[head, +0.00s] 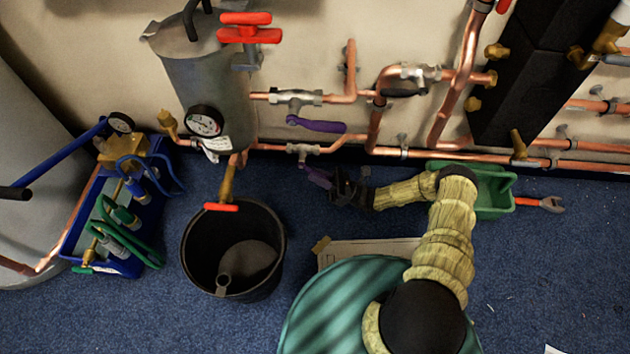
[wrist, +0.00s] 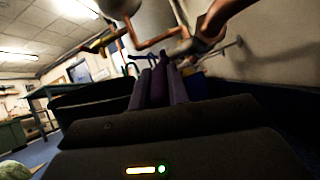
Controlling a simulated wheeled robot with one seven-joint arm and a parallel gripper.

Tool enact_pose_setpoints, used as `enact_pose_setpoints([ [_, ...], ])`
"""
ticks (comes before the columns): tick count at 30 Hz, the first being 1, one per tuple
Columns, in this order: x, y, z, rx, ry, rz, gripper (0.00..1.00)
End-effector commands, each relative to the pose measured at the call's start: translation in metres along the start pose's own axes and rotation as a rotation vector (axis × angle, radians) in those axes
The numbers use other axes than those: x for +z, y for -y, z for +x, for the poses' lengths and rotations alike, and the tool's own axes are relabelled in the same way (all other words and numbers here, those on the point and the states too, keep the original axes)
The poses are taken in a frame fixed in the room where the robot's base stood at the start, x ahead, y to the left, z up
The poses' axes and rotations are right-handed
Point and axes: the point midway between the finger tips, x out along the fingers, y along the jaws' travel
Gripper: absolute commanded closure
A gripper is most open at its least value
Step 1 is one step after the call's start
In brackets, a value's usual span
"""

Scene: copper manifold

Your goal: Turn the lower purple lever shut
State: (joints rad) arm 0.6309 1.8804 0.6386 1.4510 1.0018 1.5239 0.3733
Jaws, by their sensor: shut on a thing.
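The lower purple lever (head: 319,178) belongs to a valve (head: 303,149) on the lower copper pipe. The lever points away from the wall, down and to the right, at an angle to the pipe. My gripper (head: 337,188) is shut on its outer end, and its jaws hide that end. In the wrist view the purple lever (wrist: 158,82) shows between the two fingers, with copper pipe above. The upper purple lever (head: 316,125) hangs under its own valve (head: 296,97) on the pipe above, pointing right, nearly along the pipe, apart from my gripper.
A black bucket (head: 190,250) stands left of my gripper, below a red-handled tap (head: 222,207). A blue crate (head: 125,266) of hoses and gauges is farther left. A green tray (head: 495,205) lies behind my forearm, with a red-handled wrench (head: 540,203) beside it. Bare carpet lies to the right.

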Motion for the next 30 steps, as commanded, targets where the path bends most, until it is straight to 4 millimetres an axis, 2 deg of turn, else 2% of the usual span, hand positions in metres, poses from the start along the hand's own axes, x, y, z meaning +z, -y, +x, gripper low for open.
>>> enact_pose_setpoints([
  [1, -0.0070, 0.0012, -0.0016, 0.001, 0.018, 0.002, 1.00],
  [9, -0.0062, 0.0004, -0.0009, 0.011, 0.083, 0.004, 1.00],
  [20, -0.0059, -0.0009, 0.0000, 0.015, 0.087, 0.008, 1.00],
  [21, -0.0060, -0.0010, 0.0001, 0.016, 0.087, 0.008, 0.77],
  [24, -0.0059, -0.0010, 0.0001, 0.016, 0.087, 0.008, 0.61],
  [30, -0.0056, -0.0008, 0.0002, 0.016, 0.087, 0.007, 0.61],
])
